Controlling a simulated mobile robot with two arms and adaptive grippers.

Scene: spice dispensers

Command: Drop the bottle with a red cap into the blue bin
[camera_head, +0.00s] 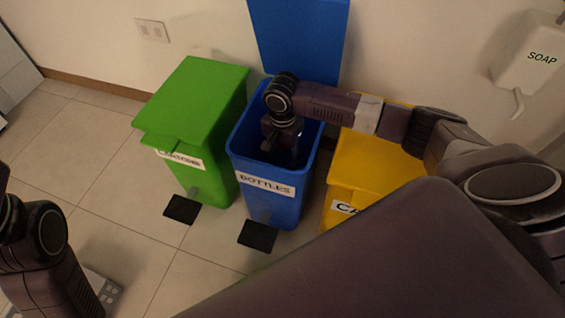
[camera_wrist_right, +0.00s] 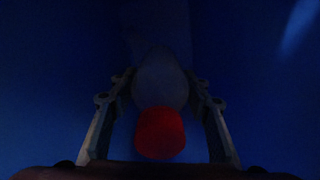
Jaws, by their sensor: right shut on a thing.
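The blue bin (camera_head: 262,205), labelled BOTTLES, stands in the middle of the head view with its lid (camera_head: 300,35) raised against the wall. My right gripper (camera_head: 284,150) reaches down into the bin's open mouth. In the right wrist view, the bottle's red cap (camera_wrist_right: 160,133) and its dim greyish body (camera_wrist_right: 160,82) sit between the two fingers, which are shut on it. Dark blue bin walls surround them. The bottle is hard to make out in the head view. My left arm shows at the lower left; its gripper is not in view.
A green bin (camera_head: 198,100) with its lid closed stands to the left. A yellow bin (camera_head: 350,175) stands to the right, partly behind my right arm. Black pedals (camera_head: 258,236) lie in front. A soap dispenser (camera_head: 530,55) hangs on the wall.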

